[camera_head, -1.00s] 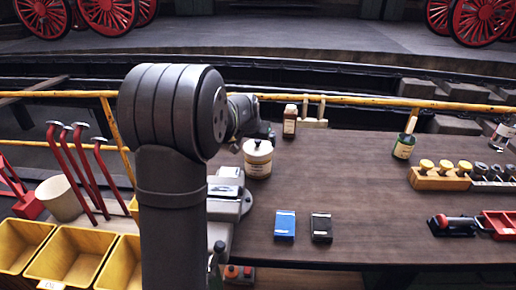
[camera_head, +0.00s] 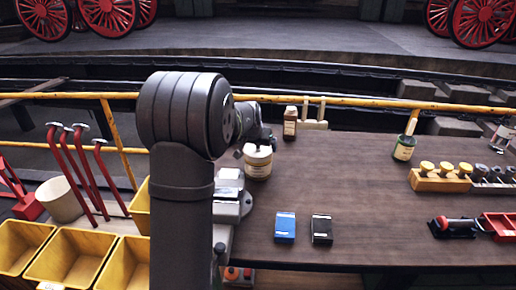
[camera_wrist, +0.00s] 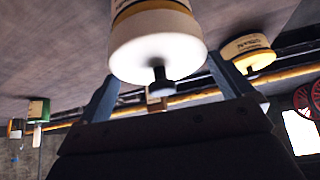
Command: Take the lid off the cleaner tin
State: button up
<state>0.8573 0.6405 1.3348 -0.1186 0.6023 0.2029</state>
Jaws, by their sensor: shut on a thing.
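The cleaner tin (camera_head: 258,168), cream with a printed label, stands upright on the bench right of my arm. In the wrist view, which shows things upside down, the tin (camera_wrist: 155,14) hangs from the top of the picture. Its pale lid (camera_wrist: 150,55) with a black knob (camera_wrist: 160,80) faces my gripper. The lid appears to be on the tin.
A brown bottle (camera_head: 290,124) stands behind the tin. Blue (camera_head: 285,227) and black (camera_head: 321,229) boxes lie in front. A green tin with a brush (camera_head: 403,148) stands right. The bench middle is clear.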

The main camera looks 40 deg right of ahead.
jog(key=shift+r, duration=0.15)
notch_tip(320, 180, up, 4)
jog(key=shift+r, duration=0.1)
jog(key=s+d+r, duration=0.2)
jog(key=s+r, duration=0.4)
jog(key=s, duration=0.5)
jog(key=s+a+f, duration=0.1)
jog(key=s+f, duration=0.3)
jog(key=s, duration=0.3)
jog(key=s+f, duration=0.5)
jog(key=s, duration=0.2)
jog(key=w+f, duration=0.2)
jog(key=w, duration=0.1)
jog(key=w+f, duration=0.2)
jog(key=w, duration=0.2)
jog(key=w+f, duration=0.2)
jog(key=w, duration=0.1)
jog(key=shift+w+f, duration=0.15)
jog(key=shift+w, duration=0.25)
jog(key=shift+d+f, duration=0.1)
jog(key=shift+f, duration=1.85)
jog(key=shift+f, duration=0.1)
jog(key=o, duration=0.6)
